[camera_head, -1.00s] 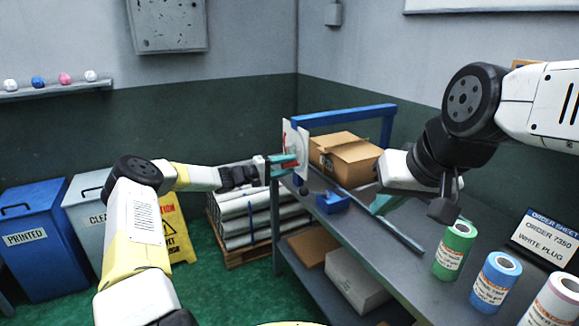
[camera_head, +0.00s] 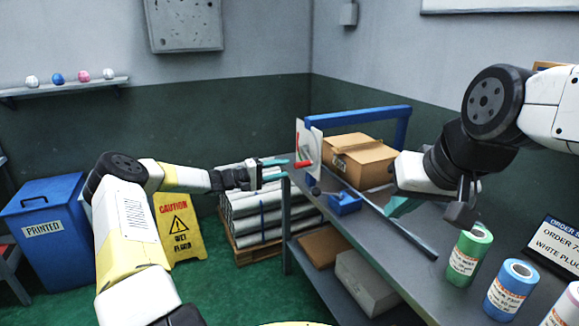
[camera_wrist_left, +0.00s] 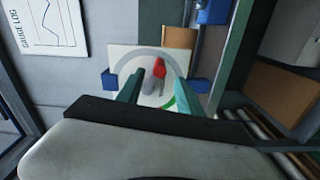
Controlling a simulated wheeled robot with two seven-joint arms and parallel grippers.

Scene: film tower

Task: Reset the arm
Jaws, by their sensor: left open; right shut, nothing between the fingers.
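My left gripper (camera_head: 276,169) is open and empty in the head view, its teal fingers pointing right toward a white dial plate (camera_head: 308,143) with a red handle (camera_head: 303,164). In the left wrist view the two teal fingers (camera_wrist_left: 148,87) stand apart, with the plate (camera_wrist_left: 122,55) and its red handle (camera_wrist_left: 159,68) beyond and between them. My right gripper (camera_head: 400,207) is shut and empty, low over the bench at the right; its fingertips are partly hidden by its own wrist.
The grey bench (camera_head: 375,238) carries a blue frame (camera_head: 365,114), a cardboard box (camera_head: 358,160), a small blue block (camera_head: 345,203) and green (camera_head: 467,252) and blue (camera_head: 511,288) rolls. A caution sign (camera_head: 178,228) and a blue bin (camera_head: 43,238) stand at the left.

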